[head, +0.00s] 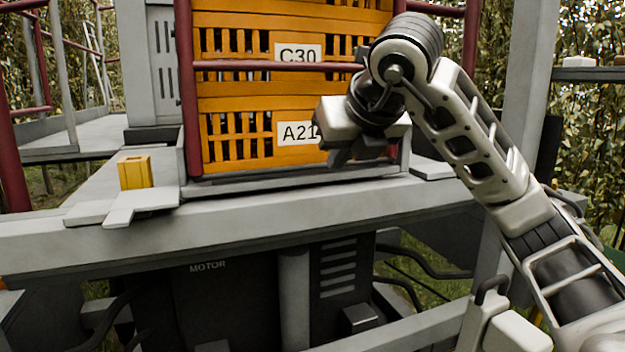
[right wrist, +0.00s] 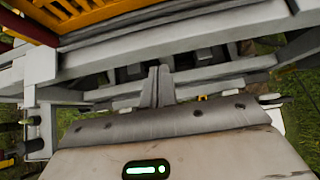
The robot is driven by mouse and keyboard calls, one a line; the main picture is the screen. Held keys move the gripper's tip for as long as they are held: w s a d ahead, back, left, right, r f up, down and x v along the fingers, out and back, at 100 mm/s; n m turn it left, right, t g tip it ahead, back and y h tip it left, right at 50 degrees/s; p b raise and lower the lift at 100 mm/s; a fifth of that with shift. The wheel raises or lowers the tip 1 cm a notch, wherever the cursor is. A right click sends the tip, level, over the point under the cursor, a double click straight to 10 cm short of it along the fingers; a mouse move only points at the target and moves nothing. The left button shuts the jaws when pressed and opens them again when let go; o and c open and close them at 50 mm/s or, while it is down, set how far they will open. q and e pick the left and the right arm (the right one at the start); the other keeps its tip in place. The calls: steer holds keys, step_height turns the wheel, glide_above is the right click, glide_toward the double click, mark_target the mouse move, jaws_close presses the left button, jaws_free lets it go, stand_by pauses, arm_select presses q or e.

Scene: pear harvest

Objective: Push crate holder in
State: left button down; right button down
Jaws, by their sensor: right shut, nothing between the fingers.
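The upper crate (head: 232,90) carries the label C30 and the lower crate (head: 235,150) the label A21. The dark red holder frame (head: 187,110) stands around them, with a horizontal bar across the front and a grey sill (head: 260,182) below. My right gripper (head: 340,158) is shut and empty, in front of the right part of the lower crate and partly covering its label. I cannot tell whether it touches anything. In the right wrist view its fingers (right wrist: 159,85) are together, below the grey beams. My left gripper is out of view.
A small yellow block (head: 134,172) sits on the grey ledge at left, beside a flat light plate (head: 140,203). A long grey beam (head: 270,222) crosses in front, above a dark motor housing (head: 220,290). A grey post (head: 530,90) stands at right.

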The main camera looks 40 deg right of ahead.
steer(key=x, duration=0.8)
steer(key=shift+w+f, duration=0.25)
steer(key=shift+f, duration=0.05)
steer(key=shift+w+d+f+p, duration=0.15)
steer(key=shift+w+p, duration=0.15)
steer(key=shift+w, duration=0.4)
steer(key=shift+w+d+r+p, duration=0.1)
steer(key=shift+w+d+p, duration=0.2)
steer(key=shift+w, duration=0.45)
steer(key=shift+w+d+f+p, duration=0.1)
steer(key=shift+w+p, duration=0.25)
steer(key=shift+w, duration=0.35)
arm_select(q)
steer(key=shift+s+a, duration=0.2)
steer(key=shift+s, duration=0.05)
